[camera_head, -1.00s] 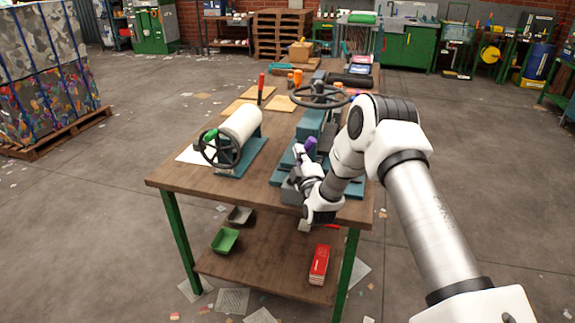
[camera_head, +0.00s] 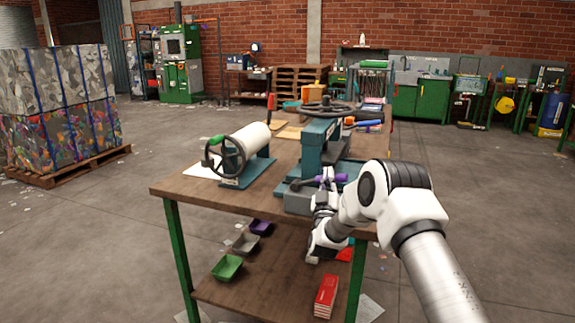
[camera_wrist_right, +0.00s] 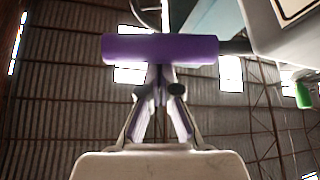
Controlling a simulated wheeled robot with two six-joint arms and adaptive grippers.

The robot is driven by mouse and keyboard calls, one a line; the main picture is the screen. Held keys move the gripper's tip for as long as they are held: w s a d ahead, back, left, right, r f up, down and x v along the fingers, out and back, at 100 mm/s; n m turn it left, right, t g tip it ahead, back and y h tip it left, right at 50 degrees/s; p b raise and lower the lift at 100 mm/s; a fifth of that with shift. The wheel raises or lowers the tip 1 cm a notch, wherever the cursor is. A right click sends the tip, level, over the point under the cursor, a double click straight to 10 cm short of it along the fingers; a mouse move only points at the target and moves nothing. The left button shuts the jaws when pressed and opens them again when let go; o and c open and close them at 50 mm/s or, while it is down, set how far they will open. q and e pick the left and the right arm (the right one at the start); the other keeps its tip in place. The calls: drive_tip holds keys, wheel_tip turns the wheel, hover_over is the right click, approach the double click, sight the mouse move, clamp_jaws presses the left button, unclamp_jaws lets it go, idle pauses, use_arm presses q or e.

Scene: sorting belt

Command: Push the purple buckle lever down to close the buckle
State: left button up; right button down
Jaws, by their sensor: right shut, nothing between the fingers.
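The purple buckle lever (camera_head: 341,178) lies about level at the front of the teal press, its dark rod (camera_head: 304,183) running left over the grey buckle block (camera_head: 297,200). My right gripper (camera_head: 327,174) points upward in front of the lever and hides part of it. In the right wrist view the purple grip (camera_wrist_right: 160,49) runs sideways across the tips of my right gripper (camera_wrist_right: 159,72). The fingers are shut with nothing between them. They look close against the grip, but I cannot tell whether they touch. My left gripper is not in view.
The teal press (camera_head: 313,140) with its dark handwheel (camera_head: 326,107) stands behind the lever. A white roller with a crank wheel (camera_head: 227,158) is to the left on the wooden table (camera_head: 190,189). Small bins, including a green one (camera_head: 227,268), sit on the lower shelf.

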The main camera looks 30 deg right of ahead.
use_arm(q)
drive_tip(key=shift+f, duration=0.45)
use_arm(e)
drive_tip(key=shift+s+f, duration=0.25)
drive_tip(key=shift+f, duration=0.2)
